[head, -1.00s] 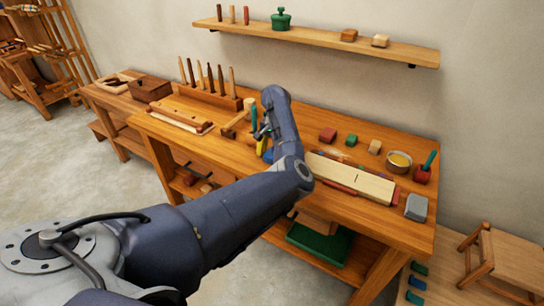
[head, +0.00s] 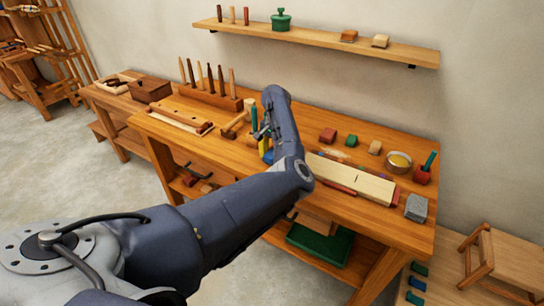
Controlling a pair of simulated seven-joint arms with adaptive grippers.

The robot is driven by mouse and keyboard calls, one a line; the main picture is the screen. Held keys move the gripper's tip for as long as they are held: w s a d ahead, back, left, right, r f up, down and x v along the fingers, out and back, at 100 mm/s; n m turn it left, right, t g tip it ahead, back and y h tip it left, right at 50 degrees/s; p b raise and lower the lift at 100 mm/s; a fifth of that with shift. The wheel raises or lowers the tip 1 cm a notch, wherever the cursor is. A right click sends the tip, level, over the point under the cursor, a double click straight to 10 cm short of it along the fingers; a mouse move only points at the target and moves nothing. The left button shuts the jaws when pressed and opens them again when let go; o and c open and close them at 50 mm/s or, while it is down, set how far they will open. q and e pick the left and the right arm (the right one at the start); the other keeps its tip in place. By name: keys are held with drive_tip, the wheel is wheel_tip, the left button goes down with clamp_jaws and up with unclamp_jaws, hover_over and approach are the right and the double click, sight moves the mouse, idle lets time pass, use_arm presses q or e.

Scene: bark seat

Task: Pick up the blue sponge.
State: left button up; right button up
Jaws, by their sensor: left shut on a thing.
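My left gripper (head: 263,132) is over the middle of the workbench (head: 228,153), its fingers small and partly hidden by my own wrist. It is shut on the blue sponge (head: 268,157), of which only a small blue patch shows beside my wrist, low against the bench top. A narrow yellow piece (head: 264,146) shows just above the blue patch; I cannot tell whether it belongs to the sponge. Whether the sponge touches the bench is hidden. My right gripper is not in view.
A wooden mallet (head: 234,124) and a rack of tools (head: 210,95) stand left of my gripper. A green upright handle (head: 254,116) is close behind it. A pale board (head: 350,180), small blocks, a bowl (head: 399,161) and a grey block (head: 416,207) lie to the right.

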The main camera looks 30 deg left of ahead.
use_arm(q)
wheel_tip(320, 180, up, 20)
idle(0.6)
drive_tip(key=shift+o, duration=1.3)
drive_tip(key=c, duration=0.4)
drive_tip(key=shift+c, duration=0.2)
